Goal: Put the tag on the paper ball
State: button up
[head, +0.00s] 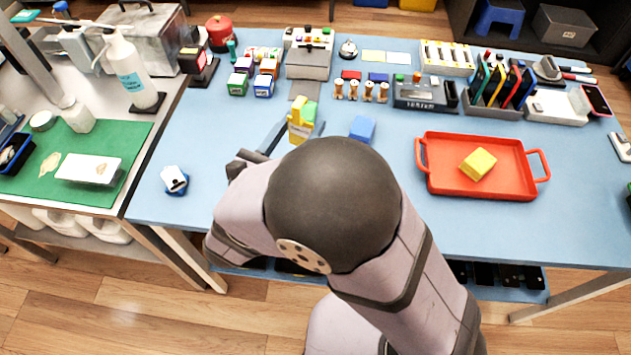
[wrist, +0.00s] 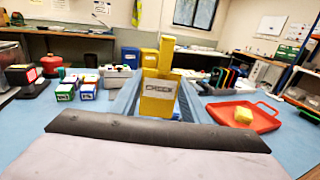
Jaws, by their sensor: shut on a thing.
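A yellow tag (wrist: 158,102) with a white label reading CHECK stands upright between the fingers of my gripper (wrist: 156,88) in the wrist view. In the head view the yellow tag (head: 299,130) is over the middle of the blue table, and my gripper (head: 296,134) is shut on it. My own arm hides part of the gripper there. A small white, lumpy thing with dark blue patches (head: 174,180) lies alone on the table's left part, apart from my gripper. It may be the paper ball, but I cannot tell for sure.
A red tray (head: 430,184) with a yellow block (head: 478,164) lies to the right. A blue block (head: 362,129) is near my gripper. Small coloured boxes (head: 264,85) and a tester (head: 420,98) stand farther back. The table's front left is mostly clear.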

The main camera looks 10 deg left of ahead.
jog(key=shift+m+g+h, duration=0.3)
jog(key=shift+m+h, duration=0.1)
jog(key=shift+h, duration=0.2)
jog(key=shift+s+d+f, duration=0.2)
jog(key=shift+d+f, duration=0.3)
jog(key=shift+f, duration=1.25)
jog(key=shift+s+d+f, duration=0.2)
jog(key=shift+d+f, duration=0.35)
jog(key=shift+f, duration=1.25)
jog(key=shift+s+d+f, duration=0.2)
jog(key=shift+d+f, duration=0.3)
jog(key=shift+f, duration=1.25)
jog(key=shift+f, duration=0.1)
jog(key=o, duration=1)
